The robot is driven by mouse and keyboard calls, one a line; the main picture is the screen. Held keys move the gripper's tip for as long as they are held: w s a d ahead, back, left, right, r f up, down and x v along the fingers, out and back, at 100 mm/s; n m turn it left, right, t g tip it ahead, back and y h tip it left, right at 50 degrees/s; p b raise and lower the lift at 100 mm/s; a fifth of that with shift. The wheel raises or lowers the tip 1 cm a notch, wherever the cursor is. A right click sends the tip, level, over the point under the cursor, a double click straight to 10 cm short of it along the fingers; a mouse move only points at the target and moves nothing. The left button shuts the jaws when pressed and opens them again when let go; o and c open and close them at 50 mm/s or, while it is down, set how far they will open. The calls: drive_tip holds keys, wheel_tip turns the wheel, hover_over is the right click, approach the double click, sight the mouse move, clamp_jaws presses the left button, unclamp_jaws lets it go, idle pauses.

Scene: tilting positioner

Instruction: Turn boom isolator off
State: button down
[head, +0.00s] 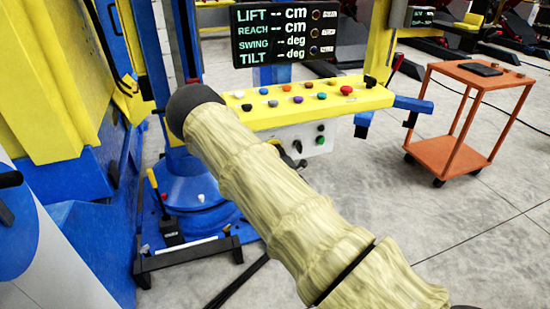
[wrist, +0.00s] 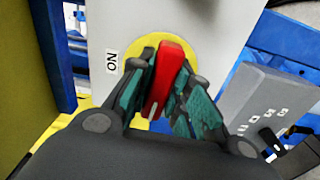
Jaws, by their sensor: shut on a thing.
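The boom isolator shows in the wrist view as a red handle (wrist: 165,75) on a yellow round plate (wrist: 148,53), fixed to a pale grey panel (wrist: 205,22). An "ON" label (wrist: 112,61) is left of the plate. The handle stands nearly upright in the picture, leaning slightly right at its top. My gripper (wrist: 160,85) is shut on the red handle, with a teal-padded finger on each side. The lower part of the plate is partly hidden by the fingers.
A yellow button console (head: 310,101) stands beyond my arm, below a black LIFT, REACH, SWING and TILT display (head: 286,34). An orange cart (head: 470,110) stands on the right. Blue and yellow machinery (head: 62,80) fills the left. Grey floor is clear at the lower right.

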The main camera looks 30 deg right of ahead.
drive_tip(key=shift+f+n, duration=0.1)
drive_tip(key=shift+n, duration=0.4)
drive_tip(key=c, duration=1.3)
unclamp_jaws()
drive_tip(key=shift+s, duration=0.2)
drive_tip(key=v, duration=1.1)
drive_tip(key=shift+s+a, duration=0.2)
drive_tip(key=shift+s, duration=0.15)
